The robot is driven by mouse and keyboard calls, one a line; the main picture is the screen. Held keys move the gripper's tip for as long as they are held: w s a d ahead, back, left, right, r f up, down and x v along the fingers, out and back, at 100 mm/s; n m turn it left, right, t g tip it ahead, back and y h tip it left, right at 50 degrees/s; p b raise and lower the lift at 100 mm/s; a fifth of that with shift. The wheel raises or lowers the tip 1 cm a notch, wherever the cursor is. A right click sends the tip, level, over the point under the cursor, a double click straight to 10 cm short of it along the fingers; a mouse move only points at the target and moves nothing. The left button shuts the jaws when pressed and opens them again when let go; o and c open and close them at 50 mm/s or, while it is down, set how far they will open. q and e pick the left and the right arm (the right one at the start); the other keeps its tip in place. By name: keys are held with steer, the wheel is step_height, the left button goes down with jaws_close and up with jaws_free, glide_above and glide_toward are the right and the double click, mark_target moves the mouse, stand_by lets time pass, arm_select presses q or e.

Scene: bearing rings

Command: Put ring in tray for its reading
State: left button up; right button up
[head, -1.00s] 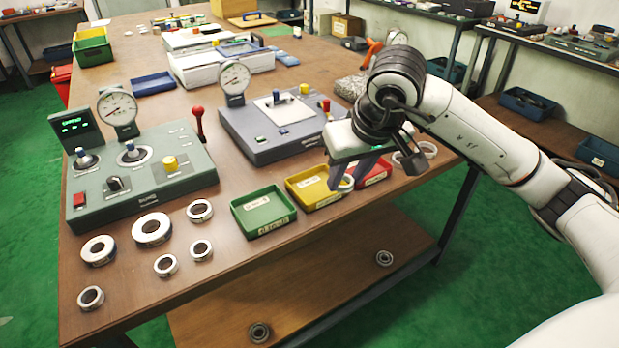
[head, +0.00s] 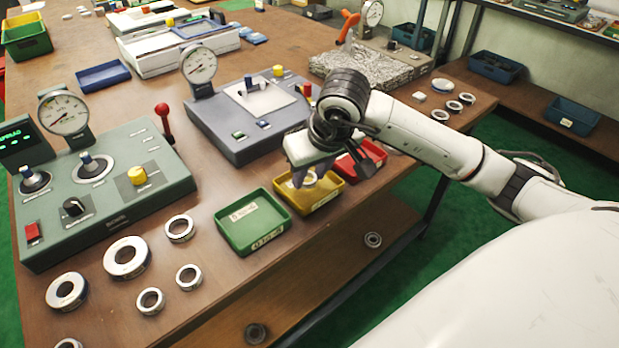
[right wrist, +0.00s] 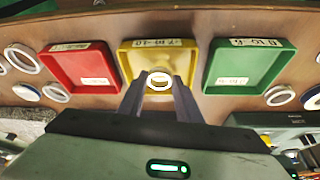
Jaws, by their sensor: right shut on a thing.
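My right gripper (head: 304,182) is over the yellow tray (head: 325,198), pointing down. In the right wrist view its two fingers (right wrist: 160,90) are closed about a small metal ring (right wrist: 159,73), which appears against the inside of the yellow tray (right wrist: 181,48). I cannot tell whether the ring touches the tray floor. The green tray (head: 233,239) is to the left and the red tray (head: 376,152) to the right, partly hidden by my arm. A dial gauge (head: 62,112) and a green display (head: 22,141) stand at the left. My left gripper is out of view.
Several loose rings, one of them large (head: 127,258), lie on the table at front left. The green-grey console (head: 110,205) and the dark grey gauge station (head: 245,135) stand behind. More rings (head: 454,105) lie at the right, beyond my arm.

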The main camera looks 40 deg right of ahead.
steer(key=shift+f, duration=0.85)
steer(key=shift+f, duration=0.2)
steer(key=o, duration=1)
steer(key=shift+r, duration=0.1)
steer(key=shift+o, duration=0.2)
steer(key=shift+r, duration=0.55)
steer(key=v, duration=1.1)
steer(key=shift+s+p, duration=0.2)
steer(key=shift+p, duration=0.1)
